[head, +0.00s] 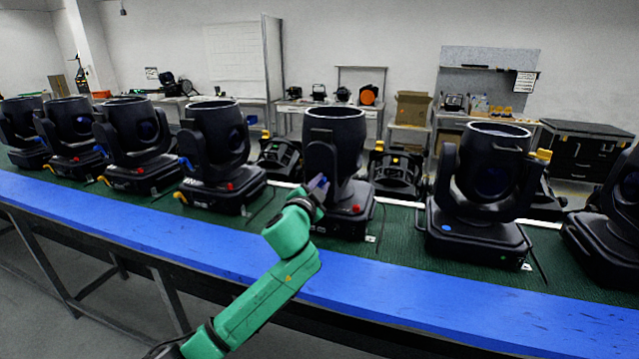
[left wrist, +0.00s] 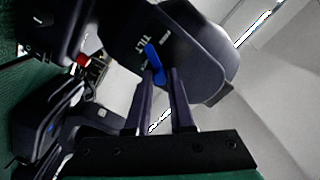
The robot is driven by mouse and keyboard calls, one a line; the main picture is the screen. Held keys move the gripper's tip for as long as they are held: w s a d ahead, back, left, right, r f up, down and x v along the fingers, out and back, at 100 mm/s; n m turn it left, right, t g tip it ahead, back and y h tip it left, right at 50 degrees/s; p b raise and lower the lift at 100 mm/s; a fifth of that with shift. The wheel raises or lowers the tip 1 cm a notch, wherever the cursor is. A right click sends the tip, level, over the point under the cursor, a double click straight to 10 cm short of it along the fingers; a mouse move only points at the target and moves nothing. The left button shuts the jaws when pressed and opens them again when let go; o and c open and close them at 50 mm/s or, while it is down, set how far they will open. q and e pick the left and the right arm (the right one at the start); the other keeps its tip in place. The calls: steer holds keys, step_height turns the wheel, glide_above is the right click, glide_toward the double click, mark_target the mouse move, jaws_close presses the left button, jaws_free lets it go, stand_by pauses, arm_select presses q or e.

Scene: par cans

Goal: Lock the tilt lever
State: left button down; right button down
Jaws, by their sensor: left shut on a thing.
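The par can in front of me (head: 335,135) is a black moving-head light standing upright on its base on the green-topped table. Its blue tilt lever (left wrist: 155,60) shows in the left wrist view on the side of the yoke arm, beside the white word TILT. My left gripper (head: 318,186) is at the near side of this yoke arm. In the left wrist view its two dark fingers (left wrist: 164,80) are shut on the blue lever, one on each side of it. The lever's lower end is partly hidden between the fingers. My right gripper is not in view.
Several similar lights stand in a row, one to the left (head: 215,150) and one to the right (head: 485,185). A red knob (head: 356,209) sits on the front light's base. The blue table edge (head: 420,285) in front is clear.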

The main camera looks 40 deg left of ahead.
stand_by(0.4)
arm_select(q)
steer(key=c, duration=0.8)
jaws_free()
steer(key=b+v, duration=0.1)
steer(key=v, duration=1.3)
steer(key=shift+s+d+b, duration=0.1)
steer(key=shift+s+b, duration=0.15)
steer(key=shift+b, duration=0.1)
steer(key=shift+f, duration=0.1)
